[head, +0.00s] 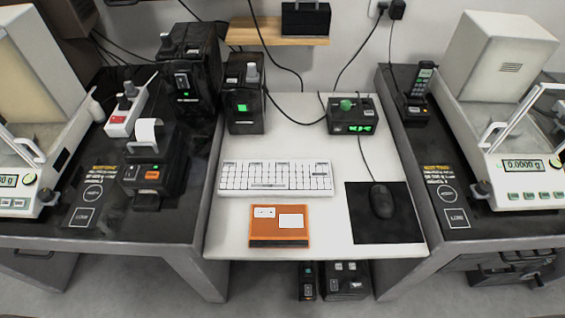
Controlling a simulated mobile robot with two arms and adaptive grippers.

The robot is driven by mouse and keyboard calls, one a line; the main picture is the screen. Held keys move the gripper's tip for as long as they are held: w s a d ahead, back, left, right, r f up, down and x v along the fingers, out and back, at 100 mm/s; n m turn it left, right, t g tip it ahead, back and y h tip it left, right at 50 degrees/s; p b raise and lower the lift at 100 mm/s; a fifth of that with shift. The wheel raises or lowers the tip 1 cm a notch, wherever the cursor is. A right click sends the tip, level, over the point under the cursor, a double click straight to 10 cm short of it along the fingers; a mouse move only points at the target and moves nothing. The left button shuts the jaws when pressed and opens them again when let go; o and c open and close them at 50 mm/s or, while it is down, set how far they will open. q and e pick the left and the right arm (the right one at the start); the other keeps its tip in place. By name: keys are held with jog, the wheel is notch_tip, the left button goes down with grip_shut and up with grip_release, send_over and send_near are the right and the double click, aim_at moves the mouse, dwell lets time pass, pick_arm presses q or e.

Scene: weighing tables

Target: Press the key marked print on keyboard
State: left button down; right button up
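The keyboard (276,177) is white and lies flat on the white middle desk, behind an orange notebook-like item and left of the mouse pad. Its keys show as small pale rectangles in rows. The marks on the keys are too small to read, so I cannot tell which one is marked print. Nothing lies on top of the keyboard. Neither of my grippers shows in the head view.
The orange item (262,241) lies in front of the keyboard. A black mouse (382,201) rests on a black pad (364,229). A small device with a green knob (352,118) stands behind. Dark tables with balances (519,166) flank the white desk (330,238).

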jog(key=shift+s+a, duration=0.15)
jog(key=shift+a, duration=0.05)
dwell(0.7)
